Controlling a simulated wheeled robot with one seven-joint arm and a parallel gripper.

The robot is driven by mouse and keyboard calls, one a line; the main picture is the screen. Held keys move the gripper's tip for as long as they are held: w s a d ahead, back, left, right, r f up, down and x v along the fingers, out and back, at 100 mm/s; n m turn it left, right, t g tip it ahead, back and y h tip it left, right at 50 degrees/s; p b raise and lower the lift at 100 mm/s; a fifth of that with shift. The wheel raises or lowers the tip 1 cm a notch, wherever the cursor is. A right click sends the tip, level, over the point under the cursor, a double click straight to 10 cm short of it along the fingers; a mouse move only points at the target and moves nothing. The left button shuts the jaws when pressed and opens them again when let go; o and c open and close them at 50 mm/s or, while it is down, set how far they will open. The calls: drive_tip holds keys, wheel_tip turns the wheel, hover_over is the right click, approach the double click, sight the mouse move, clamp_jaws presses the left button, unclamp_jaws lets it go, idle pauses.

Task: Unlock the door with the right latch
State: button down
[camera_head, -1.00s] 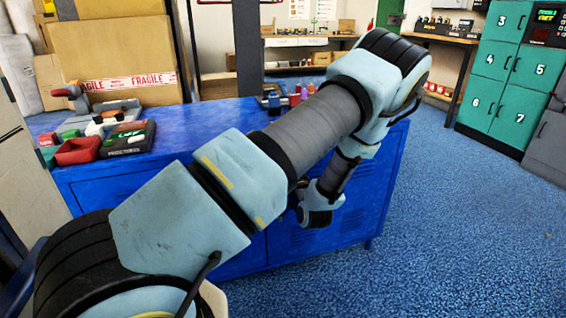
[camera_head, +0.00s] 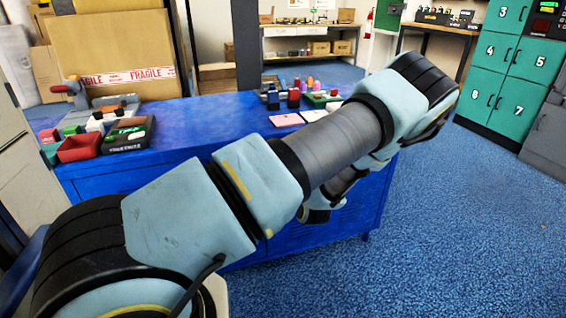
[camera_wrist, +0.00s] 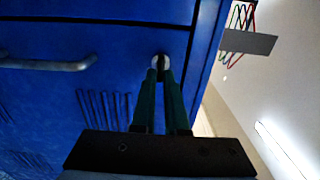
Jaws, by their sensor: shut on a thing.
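The blue metal cabinet (camera_head: 180,110) stands in front of me, its top and part of its front showing in the head view. In the wrist view its blue door (camera_wrist: 110,110) fills the left and middle. A small round pale latch knob (camera_wrist: 160,61) sits near the door's edge. My gripper (camera_wrist: 161,75) is shut on this knob, its two dark green fingers at either side. A grey bar handle (camera_wrist: 48,64) is on the door, left of the knob. In the head view my arm hides the gripper's fingertips and the knob.
On the cabinet top are a red bin (camera_head: 80,147), a black box (camera_head: 128,134), pink cards (camera_head: 285,120) and several small coloured items. Large cartons (camera_head: 125,60) stand behind at the left. Teal lockers (camera_head: 495,80) stand at the right. The blue carpet (camera_head: 450,220) on the right is clear.

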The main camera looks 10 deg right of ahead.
idle(0.4)
drive_tip(key=c, duration=0.9)
unclamp_jaws()
drive_tip(key=shift+c, duration=0.2)
drive_tip(key=s+d, duration=0.1)
drive_tip(key=s, duration=0.9)
drive_tip(key=shift+s+d, duration=0.2)
drive_tip(key=shift+s, duration=0.2)
